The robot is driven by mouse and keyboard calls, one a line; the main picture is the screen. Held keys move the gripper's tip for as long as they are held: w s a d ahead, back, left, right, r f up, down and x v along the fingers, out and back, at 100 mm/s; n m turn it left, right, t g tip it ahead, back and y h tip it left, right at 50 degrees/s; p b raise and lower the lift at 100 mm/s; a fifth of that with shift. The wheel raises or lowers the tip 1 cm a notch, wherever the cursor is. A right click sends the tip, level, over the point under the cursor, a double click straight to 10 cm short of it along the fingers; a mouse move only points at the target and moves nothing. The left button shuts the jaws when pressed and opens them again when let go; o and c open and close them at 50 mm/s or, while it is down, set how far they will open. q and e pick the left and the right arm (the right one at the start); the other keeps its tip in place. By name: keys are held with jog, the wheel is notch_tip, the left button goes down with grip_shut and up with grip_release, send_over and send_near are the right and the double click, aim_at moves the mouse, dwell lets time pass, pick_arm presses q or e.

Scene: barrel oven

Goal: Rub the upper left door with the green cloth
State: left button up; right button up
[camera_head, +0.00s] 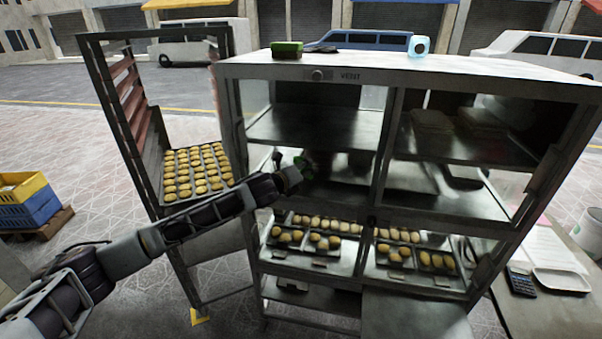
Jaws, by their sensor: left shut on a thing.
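My left gripper (298,170) is shut on the green cloth (308,163); only a small part of the cloth shows past the fingers. It is at the lower part of the upper left door (322,122) of the metal and glass cabinet. The door is a clear pane, and dark shelves show behind it. Whether the cloth touches the glass or is a little apart, I cannot tell. My right gripper is not in view.
A green block (287,48) and a cyan-and-white item (418,45) stand on the cabinet top (460,69). A rack (128,95) with a tray of rolls (197,172) stands at the left. Trays of rolls (315,241) fill the lower compartments. A side table (548,312) is at the right.

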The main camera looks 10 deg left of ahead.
pick_arm(q)
jog(key=shift+w+a+r, duration=0.1)
jog(key=shift+a, duration=0.1)
dwell(0.4)
jog(key=shift+a, duration=1.9)
jog(key=shift+w+a, duration=0.1)
jog(key=shift+a, duration=1.85)
jog(key=s, duration=0.6)
jog(key=shift+s+a, duration=0.1)
jog(key=shift+s, duration=0.05)
